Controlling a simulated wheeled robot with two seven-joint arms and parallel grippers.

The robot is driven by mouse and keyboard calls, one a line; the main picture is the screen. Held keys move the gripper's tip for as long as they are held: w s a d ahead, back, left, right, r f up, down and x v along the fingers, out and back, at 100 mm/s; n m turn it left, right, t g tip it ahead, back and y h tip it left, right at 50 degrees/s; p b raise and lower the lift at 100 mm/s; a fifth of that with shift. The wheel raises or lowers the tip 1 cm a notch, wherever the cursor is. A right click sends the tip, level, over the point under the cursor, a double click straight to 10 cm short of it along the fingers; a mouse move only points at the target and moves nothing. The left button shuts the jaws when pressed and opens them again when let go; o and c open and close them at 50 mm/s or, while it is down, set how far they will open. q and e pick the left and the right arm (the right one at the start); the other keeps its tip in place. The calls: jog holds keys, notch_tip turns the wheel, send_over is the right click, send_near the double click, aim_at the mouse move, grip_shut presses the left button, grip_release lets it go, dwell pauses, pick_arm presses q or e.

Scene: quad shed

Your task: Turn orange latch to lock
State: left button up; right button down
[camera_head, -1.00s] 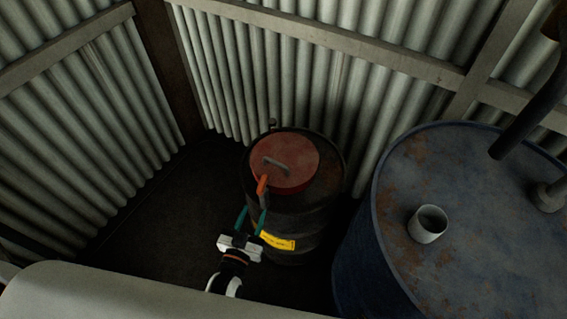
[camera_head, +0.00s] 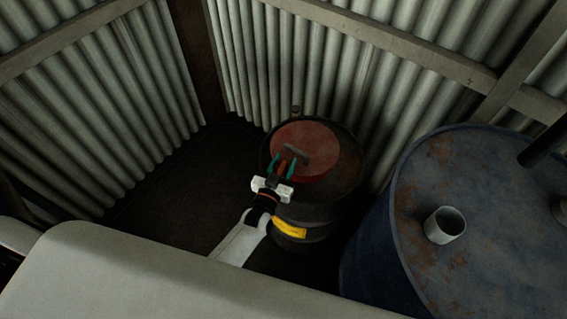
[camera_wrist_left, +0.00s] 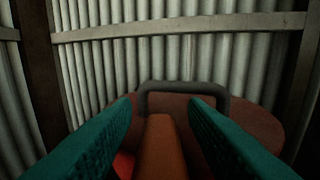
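The orange latch (camera_wrist_left: 160,148) lies between the two teal fingers of my left gripper (camera_wrist_left: 162,120) in the left wrist view, with a gap to each finger. In the head view the latch (camera_head: 284,164) shows small and dark between the fingertips of the left gripper (camera_head: 286,166). The gripper is open around the latch, above the near edge of the red lid (camera_head: 312,138). The lid has a dark bar handle (camera_wrist_left: 185,86) just beyond the latch and sits on a dark drum (camera_head: 325,205) with a yellow label. My right gripper is not in view.
A large blue rusty drum (camera_head: 400,235) stands to the right, with a light metal cup (camera_head: 445,225) on top. Corrugated walls (camera_head: 345,85) close in behind and at the left. Dark floor (camera_head: 165,185) is clear left of the small drum.

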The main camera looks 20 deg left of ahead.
pick_arm(q)
grip_shut()
jog(key=shift+m+g+h+b, duration=0.4)
jog(key=shift+m+h, duration=0.8)
jog(key=shift+h, duration=0.7)
jog(key=shift+d+r+m+h, duration=0.1)
jog(key=shift+d+m+h, duration=0.15)
jog(key=shift+m+h, duration=0.35)
grip_release()
jog(key=shift+s, duration=0.1)
